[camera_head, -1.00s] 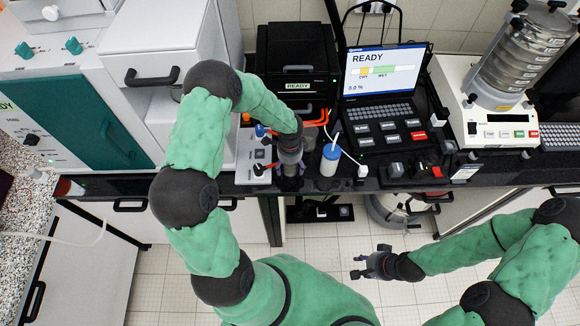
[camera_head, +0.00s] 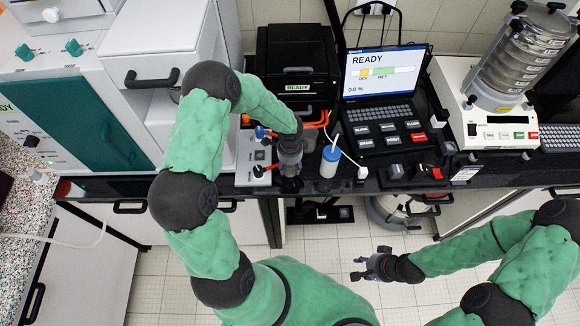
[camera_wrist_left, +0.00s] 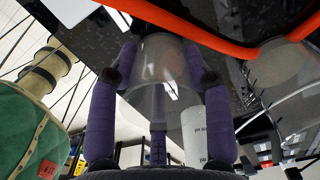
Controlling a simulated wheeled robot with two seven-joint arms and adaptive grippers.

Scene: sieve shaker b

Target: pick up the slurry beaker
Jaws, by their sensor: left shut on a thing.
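My left gripper (camera_head: 291,168) is at the front edge of the black counter. In the left wrist view its purple fingers (camera_wrist_left: 160,95) are shut around a clear, see-through beaker (camera_wrist_left: 160,62), which I take to be the slurry beaker. The gripper mostly hides the beaker in the head view. I cannot tell whether it touches the counter. My right gripper (camera_head: 360,267) is open and empty, over the floor in front of the counter.
A white bottle with blue ends (camera_head: 329,162) stands just right of my left gripper. Orange cables (camera_head: 318,124) run behind it. A laptop (camera_head: 382,72) and a sieve shaker (camera_head: 500,105) stand further right. Free floor (camera_head: 320,258) lies in front.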

